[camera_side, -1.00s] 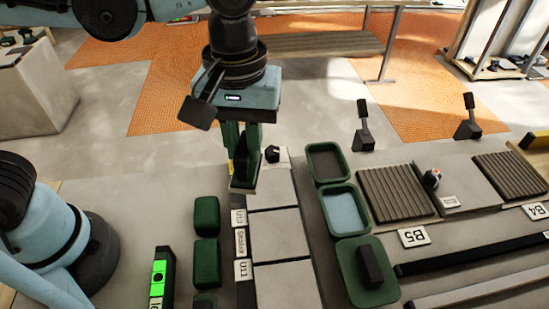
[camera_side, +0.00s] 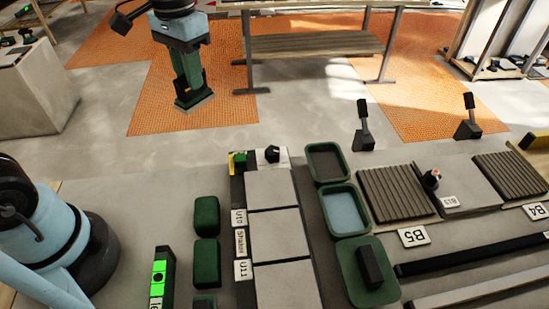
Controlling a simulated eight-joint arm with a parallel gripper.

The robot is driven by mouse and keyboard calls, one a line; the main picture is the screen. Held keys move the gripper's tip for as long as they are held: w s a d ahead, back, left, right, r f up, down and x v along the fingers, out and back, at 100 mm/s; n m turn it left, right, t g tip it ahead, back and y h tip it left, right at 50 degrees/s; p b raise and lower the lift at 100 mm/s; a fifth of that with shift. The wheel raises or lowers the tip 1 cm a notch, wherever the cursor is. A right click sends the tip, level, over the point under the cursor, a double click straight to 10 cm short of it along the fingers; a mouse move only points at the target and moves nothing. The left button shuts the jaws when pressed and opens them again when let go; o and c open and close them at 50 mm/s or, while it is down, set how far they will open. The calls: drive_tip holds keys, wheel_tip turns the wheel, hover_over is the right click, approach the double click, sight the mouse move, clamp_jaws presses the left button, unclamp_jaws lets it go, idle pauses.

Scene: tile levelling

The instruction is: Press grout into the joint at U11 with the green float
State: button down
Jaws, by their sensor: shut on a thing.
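My gripper (camera_side: 188,78) is at the upper left, raised well clear of the tile bench. It is shut on a dark green tool with a flat grey-green sole, which appears to be the green float (camera_side: 194,102); the fingers and handle are hard to tell apart. The U11 label (camera_side: 243,270) lies on the dark strip left of the tile row. Beside it, a joint (camera_side: 282,263) runs across between two pale tiles. How full the joint is cannot be told.
Green blocks (camera_side: 206,215) stand left of the labels, near a device with a lit green face (camera_side: 159,273). A small green-and-yellow item (camera_side: 238,161) sits at the row's far end.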

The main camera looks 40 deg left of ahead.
drive_tip(key=shift+d, duration=0.1)
idle(0.3)
drive_tip(key=shift+d, duration=0.4)
drive_tip(key=s+d+f+m, duration=0.1)
drive_tip(key=s+d+m, duration=0.55)
drive_tip(key=d, duration=0.65)
drive_tip(key=s+d+m, duration=0.3)
drive_tip(key=s+d, duration=0.6)
drive_tip(key=d, duration=0.4)
drive_tip(key=shift+n, duration=0.25)
drive_tip(key=shift+w+a+f, duration=0.1)
drive_tip(key=shift+a+f, duration=0.05)
drive_tip(key=shift+f, duration=1.85)
drive_tip(key=shift+w+a+f, duration=0.1)
drive_tip(key=shift+f, duration=1.9)
drive_tip(key=shift+f, duration=0.5)
drive_tip(key=shift+w+d, duration=0.1)
drive_tip(key=shift+w+d, duration=0.75)
drive_tip(key=shift+w+d, duration=0.1)
